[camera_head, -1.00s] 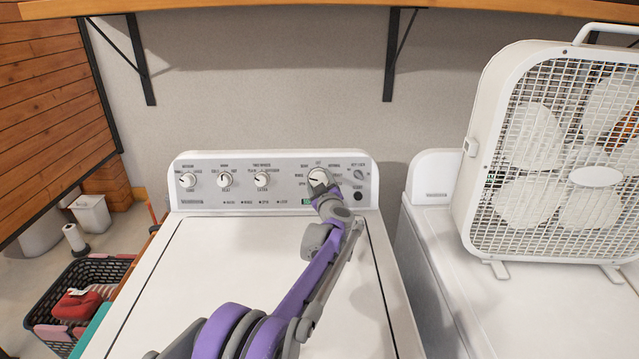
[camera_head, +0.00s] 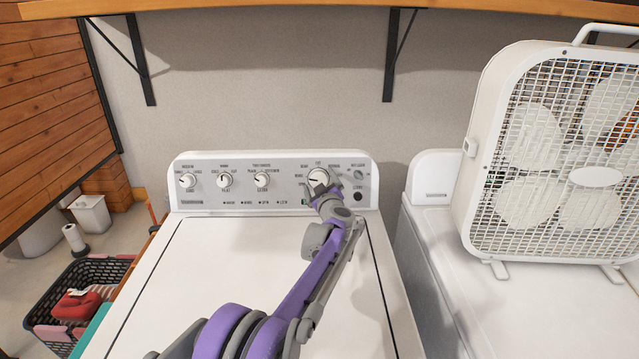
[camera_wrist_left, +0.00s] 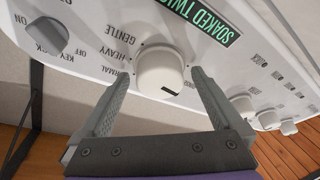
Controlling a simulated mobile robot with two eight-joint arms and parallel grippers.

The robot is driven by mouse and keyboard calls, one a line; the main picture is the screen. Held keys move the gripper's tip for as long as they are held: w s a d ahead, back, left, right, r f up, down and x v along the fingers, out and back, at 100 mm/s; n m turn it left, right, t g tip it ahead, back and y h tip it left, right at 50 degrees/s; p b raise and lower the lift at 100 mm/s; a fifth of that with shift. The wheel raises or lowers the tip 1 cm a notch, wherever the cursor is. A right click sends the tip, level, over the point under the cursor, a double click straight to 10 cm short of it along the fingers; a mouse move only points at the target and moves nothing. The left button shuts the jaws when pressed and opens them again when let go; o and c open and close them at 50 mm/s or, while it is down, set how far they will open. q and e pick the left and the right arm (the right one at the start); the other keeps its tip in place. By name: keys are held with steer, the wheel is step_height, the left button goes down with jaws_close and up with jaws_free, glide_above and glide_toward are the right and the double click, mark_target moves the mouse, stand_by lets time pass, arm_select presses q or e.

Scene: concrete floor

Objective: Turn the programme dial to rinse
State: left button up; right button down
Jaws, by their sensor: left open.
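The programme dial (camera_head: 318,176) is the large white knob at the right of the washer's control panel (camera_head: 207,200). A dark pointer mark shows on its left in the head view. It points towards the rinse label there, as far as the small print can be read. In the left wrist view the dial (camera_wrist_left: 160,72) sits between the spread fingertips of my left gripper (camera_wrist_left: 160,76), with gaps on both sides. My left gripper (camera_head: 320,191) is open just in front of the dial's lower edge. My right gripper is not in view.
Several smaller knobs (camera_head: 224,180) line the panel to the left. A key-lock knob (camera_wrist_left: 47,36) and a lit green display (camera_wrist_left: 208,22) flank the dial. A box fan (camera_head: 560,140) stands on the neighbouring machine. A wooden shelf (camera_head: 270,8) runs above.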

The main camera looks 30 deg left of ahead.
arm_select(q)
steer(key=v, duration=1)
steer(key=shift+s+d, duration=0.25)
steer(key=shift+d, duration=0.05)
